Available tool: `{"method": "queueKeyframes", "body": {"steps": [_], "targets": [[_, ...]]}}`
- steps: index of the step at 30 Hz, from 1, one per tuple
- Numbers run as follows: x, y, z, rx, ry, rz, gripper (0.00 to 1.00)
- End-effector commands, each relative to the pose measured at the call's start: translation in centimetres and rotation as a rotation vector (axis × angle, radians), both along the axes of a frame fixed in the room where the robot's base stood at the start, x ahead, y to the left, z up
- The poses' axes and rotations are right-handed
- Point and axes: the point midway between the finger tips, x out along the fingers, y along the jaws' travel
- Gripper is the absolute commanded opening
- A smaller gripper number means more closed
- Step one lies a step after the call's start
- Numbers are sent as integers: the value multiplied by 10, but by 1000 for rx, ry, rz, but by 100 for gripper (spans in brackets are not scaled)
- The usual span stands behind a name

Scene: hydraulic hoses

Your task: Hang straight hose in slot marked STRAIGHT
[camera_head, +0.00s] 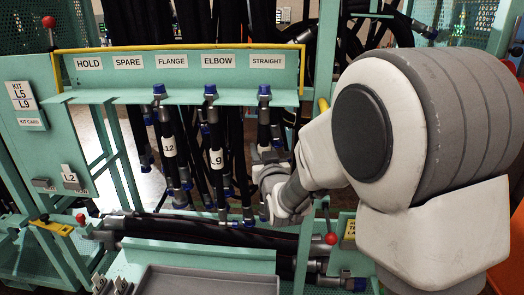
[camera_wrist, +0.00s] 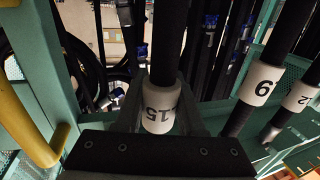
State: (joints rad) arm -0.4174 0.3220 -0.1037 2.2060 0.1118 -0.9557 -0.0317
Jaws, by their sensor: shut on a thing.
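A black hose with a blue-capped top (camera_head: 264,93) stands upright under the STRAIGHT label (camera_head: 267,61) on the green rack. Its cap is at the rail's front edge, about level with the caps of the neighbouring hoses. Whether it rests in the slot or only hangs from my grip, I cannot tell. In the wrist view its white sleeve (camera_wrist: 160,112) reads 15, upside down. My gripper (camera_head: 267,165) is shut on this hose around the sleeve, below the rail; its two fingers flank the sleeve in the wrist view (camera_wrist: 160,98). The hose's lower end is partly hidden.
A hose marked 12 (camera_head: 169,146) hangs under FLANGE and one marked 9 (camera_head: 216,159) under ELBOW, close left of mine. HOLD (camera_head: 89,63) and SPARE (camera_head: 128,62) have no hose at the front edge. A grey tray (camera_head: 205,281) lies below. A yellow bar (camera_wrist: 25,120) stands left in the wrist view.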

Motion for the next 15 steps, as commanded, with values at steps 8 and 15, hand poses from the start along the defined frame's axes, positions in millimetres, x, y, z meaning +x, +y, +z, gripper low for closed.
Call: {"method": "queueKeyframes", "body": {"steps": [8,15], "targets": [[0,0,2,1,-3,0,0],[0,0,1,0,-2,0,72]]}}
